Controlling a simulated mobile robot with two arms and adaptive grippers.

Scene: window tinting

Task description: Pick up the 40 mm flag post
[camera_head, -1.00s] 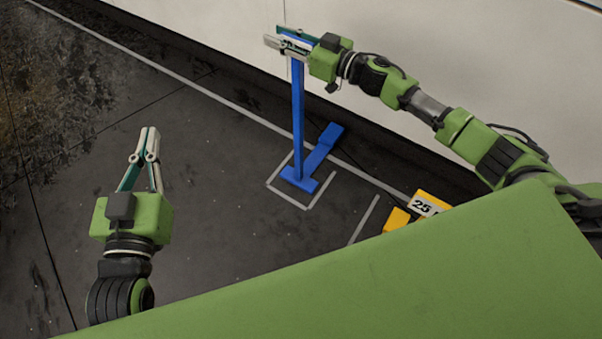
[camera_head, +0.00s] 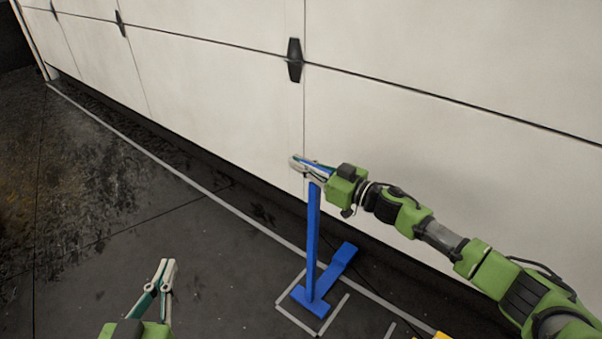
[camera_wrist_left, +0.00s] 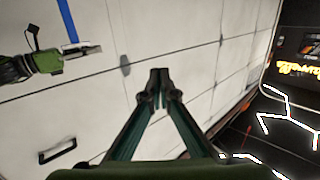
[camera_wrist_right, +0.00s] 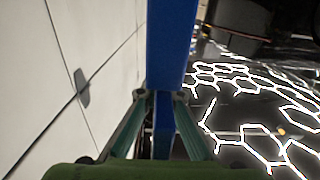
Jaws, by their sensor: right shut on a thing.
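A tall blue flag post (camera_head: 312,238) stands upright on its flat blue base (camera_head: 314,302), with a blue foot running back to the right. No size label shows on it. My right gripper (camera_head: 308,166) is shut on the post near its top. In the right wrist view the blue post (camera_wrist_right: 172,45) lies between the fingers. In the left wrist view the post (camera_wrist_left: 68,20) shows beside my right gripper. My left gripper (camera_head: 168,266) is empty, its fingertips together, low at the left in the head view and well apart from the post.
White corner lines (camera_head: 297,325) mark the floor around the base. A pale panelled wall (camera_head: 200,100) with dark fittings (camera_head: 294,60) stands close behind the post. A yellow thing (camera_head: 437,336) is cut off at the bottom edge. The dark floor at left is clear.

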